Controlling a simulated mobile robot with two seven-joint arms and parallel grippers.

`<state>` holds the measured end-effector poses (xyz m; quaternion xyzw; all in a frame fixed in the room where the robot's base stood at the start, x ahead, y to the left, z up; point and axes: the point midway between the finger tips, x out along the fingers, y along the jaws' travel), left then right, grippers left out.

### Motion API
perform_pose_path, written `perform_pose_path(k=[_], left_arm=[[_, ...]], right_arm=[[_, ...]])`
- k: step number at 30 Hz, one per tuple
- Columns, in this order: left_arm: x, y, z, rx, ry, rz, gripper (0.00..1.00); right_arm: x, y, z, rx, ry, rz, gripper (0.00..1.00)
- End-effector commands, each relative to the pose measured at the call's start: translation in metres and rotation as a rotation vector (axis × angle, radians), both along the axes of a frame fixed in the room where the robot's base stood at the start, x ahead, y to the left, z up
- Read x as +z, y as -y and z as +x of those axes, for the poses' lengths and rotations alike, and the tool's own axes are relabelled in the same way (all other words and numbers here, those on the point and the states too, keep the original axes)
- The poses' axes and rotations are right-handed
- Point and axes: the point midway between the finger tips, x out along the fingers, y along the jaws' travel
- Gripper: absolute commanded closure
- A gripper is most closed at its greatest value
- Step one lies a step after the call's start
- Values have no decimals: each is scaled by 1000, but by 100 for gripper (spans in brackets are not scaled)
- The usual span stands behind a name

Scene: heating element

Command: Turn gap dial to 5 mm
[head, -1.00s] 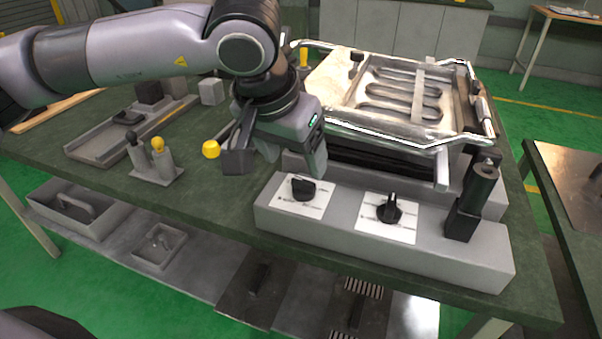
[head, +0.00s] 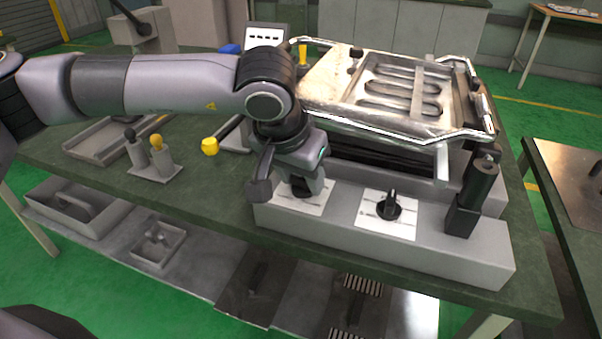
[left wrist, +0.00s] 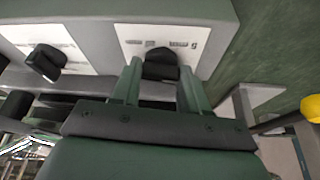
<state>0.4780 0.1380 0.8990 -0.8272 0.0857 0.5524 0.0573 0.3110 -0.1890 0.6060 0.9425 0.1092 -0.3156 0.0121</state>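Two black dials on white label plates sit on the grey front panel (head: 340,228) of the device: a left dial (head: 304,188) and a right dial (head: 389,206). The print is too small to tell which is the gap dial. My left gripper (head: 305,191) is down at the left dial and partly hides it. In the left wrist view, the open fingers of my left gripper (left wrist: 161,75) stand on either side of that dial (left wrist: 160,64); I cannot tell whether they touch it. The right dial also shows there (left wrist: 45,62). My right gripper is not in view.
A black cylindrical post (head: 476,195) stands at the panel's right end. The metal frame with heating coils (head: 400,90) is behind the panel. A small two-lever block (head: 153,168) and a yellow knob (head: 209,146) are to the left. The green bench top (head: 200,205) is clear front left.

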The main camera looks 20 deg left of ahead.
Motion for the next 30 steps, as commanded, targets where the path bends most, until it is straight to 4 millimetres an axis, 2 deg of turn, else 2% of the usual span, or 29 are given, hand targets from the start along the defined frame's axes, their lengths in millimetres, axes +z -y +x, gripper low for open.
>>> perform_pose_path(k=[8, 14, 30], left_arm=[[-1, 0, 0, 14, -1, 1, 86], [-2, 1, 0, 88, 0, 0, 86], [-1, 5, 0, 551, 0, 1, 86]], right_arm=[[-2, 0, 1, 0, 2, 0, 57], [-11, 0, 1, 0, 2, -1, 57], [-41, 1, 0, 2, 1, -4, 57]])
